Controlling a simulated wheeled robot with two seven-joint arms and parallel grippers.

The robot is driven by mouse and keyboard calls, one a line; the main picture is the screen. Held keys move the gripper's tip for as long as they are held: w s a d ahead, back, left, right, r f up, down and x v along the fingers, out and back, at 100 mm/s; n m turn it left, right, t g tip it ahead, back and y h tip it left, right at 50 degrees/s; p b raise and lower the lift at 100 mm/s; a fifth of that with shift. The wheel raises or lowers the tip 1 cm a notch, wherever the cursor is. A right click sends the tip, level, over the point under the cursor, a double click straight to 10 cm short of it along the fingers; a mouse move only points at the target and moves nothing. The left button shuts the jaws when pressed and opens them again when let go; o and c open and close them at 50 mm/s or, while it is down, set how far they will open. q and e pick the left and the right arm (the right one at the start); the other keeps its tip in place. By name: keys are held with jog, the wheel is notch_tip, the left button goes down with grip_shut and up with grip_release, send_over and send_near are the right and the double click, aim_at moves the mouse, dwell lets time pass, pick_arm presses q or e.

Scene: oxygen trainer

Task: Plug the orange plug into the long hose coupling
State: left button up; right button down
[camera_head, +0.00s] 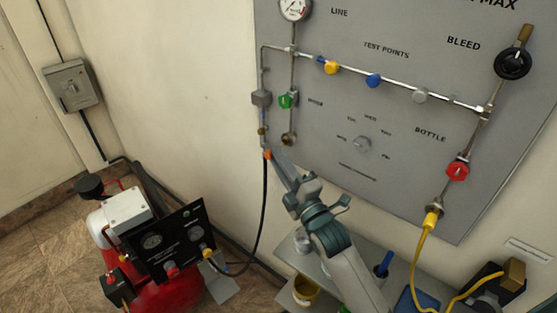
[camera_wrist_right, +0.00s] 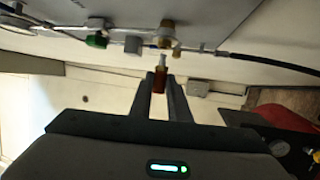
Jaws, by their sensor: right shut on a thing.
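My right gripper (camera_head: 273,153) is at the lower left of the panel, its fingers reaching up from below. It is shut on the orange plug (camera_wrist_right: 159,80), which also shows as a small orange spot at the fingertips in the head view (camera_head: 268,155). In the wrist view the plug's silver tip points at a brass coupling (camera_wrist_right: 167,34), with a small gap visible between them. I cannot tell for sure whether this is the long hose coupling. A round brass fitting (camera_head: 289,139) ends the pipe below the green knob. My left gripper is not in view.
A black hose (camera_head: 264,200) hangs close beside the gripper and runs to the red compressor (camera_head: 165,290). The grey panel (camera_head: 325,130) carries pipes and coloured knobs. A yellow hose (camera_head: 420,255) hangs at the right. A shelf (camera_head: 290,250) with small items stands below.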

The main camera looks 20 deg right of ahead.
jog(key=shift+p, duration=0.65)
dwell(1.3)
jog(key=shift+w+d, duration=0.4)
jog(key=shift+d, duration=0.25)
jog(key=shift+w+d, duration=0.4)
jog(key=shift+d, duration=0.2)
dwell(0.9)
jog(key=c, duration=1.6)
grip_release()
jog(key=shift+b+v, duration=3)
jog(key=shift+v, duration=5.7)
